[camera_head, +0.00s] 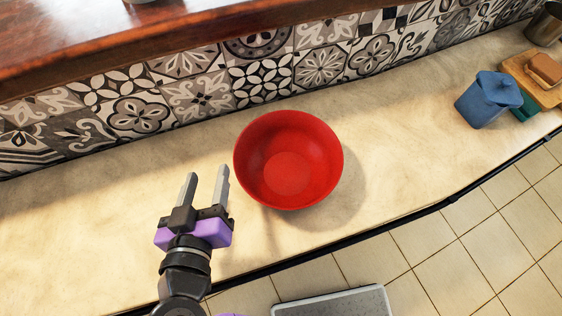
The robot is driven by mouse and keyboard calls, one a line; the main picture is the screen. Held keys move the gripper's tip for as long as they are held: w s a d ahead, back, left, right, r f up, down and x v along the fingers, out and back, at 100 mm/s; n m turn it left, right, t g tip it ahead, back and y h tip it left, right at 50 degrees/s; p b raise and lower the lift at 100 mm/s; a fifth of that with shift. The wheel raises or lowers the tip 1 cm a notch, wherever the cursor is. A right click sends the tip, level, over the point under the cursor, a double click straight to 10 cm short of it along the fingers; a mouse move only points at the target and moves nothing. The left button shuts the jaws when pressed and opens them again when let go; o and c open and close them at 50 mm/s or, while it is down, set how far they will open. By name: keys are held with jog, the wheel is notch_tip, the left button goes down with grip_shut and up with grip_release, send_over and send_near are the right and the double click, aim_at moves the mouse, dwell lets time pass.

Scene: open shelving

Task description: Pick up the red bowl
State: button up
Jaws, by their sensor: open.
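The red bowl (288,172) is upright on the beige counter, near the middle of the camera_head view, and looks empty. My gripper (206,178) is just left of the bowl. Its two grey fingers are apart, point toward the tiled wall, and hold nothing. A small gap shows between the right finger and the bowl's left rim. I cannot tell the gripper's exact height above the counter.
A patterned tile wall (198,98) with a wooden ledge (100,45) runs behind the counter (400,140). A blue lidded jar (487,102) and a wooden board (527,80) stand at the far right. The counter right of the bowl is clear. Its front edge drops to a tiled floor.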

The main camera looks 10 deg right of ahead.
aim_at(239, 165)
jog(key=d+m, duration=0.1)
jog(key=d+h, duration=0.1)
jog(key=d+m+h, duration=0.1)
jog(key=shift+s+d+f+m+g, duration=0.15)
jog(key=shift+s+d+m+g, duration=0.15)
jog(key=shift+s+g, duration=0.1)
jog(key=p+x, duration=0.1)
jog(key=x, duration=0.2)
jog(key=d+x, duration=0.1)
jog(key=x, duration=0.3)
jog(key=shift+p, duration=0.4)
grip_shut()
